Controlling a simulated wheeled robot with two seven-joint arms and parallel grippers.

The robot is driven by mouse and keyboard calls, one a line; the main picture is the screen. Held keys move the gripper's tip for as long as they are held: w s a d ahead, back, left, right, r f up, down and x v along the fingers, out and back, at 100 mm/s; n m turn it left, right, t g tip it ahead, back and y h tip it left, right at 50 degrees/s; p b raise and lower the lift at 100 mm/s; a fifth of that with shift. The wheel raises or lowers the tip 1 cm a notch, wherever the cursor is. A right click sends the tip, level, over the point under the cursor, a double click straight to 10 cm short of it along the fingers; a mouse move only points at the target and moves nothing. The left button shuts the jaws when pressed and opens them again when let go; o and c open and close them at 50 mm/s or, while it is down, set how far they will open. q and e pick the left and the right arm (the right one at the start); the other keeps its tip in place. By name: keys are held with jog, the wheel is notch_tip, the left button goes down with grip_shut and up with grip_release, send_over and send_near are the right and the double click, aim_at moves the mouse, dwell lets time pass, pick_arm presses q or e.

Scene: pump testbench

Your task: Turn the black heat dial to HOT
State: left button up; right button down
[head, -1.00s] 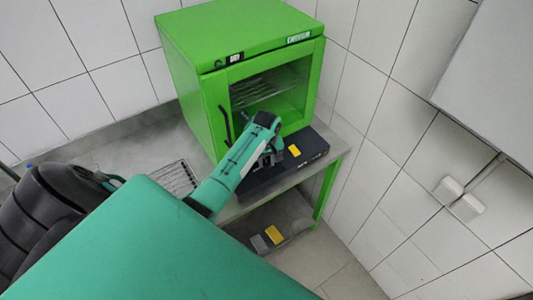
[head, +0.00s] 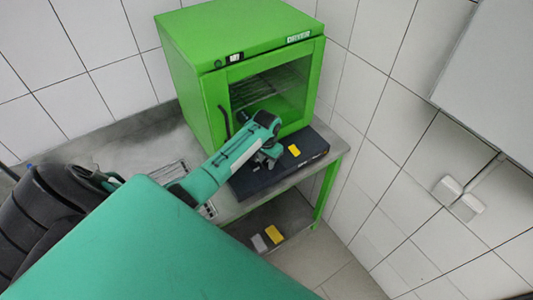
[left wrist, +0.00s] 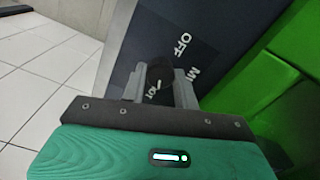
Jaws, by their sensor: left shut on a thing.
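The black heat dial (left wrist: 158,78) sits on a dark control panel and shows between the fingers of my left gripper (left wrist: 158,90) in the left wrist view. The grey fingers are shut on the dial, one on each side. The panel has white lettering "OFF" (left wrist: 178,45), a partly hidden "MI" label and another label partly covered near the dial. In the head view, my left gripper (head: 268,156) is at the dark panel box (head: 312,150) below the green oven. There the dial is hidden by the gripper. My right gripper is not in view.
The green oven (head: 240,37) with a glass door and black handle (head: 226,122) stands just behind my left gripper. A wire rack lies on the grey bench, partly behind my arm. White tiled walls enclose the corner.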

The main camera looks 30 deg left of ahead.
aim_at(266, 162)
pick_arm(q)
jog(key=shift+m, duration=1)
jog(key=o, duration=1)
jog(key=shift+r, duration=0.15)
jog(key=shift+r, duration=0.35)
notch_tip(266, 162, up, 13)
jog(key=b, duration=0.4)
jog(key=shift+f, duration=0.15)
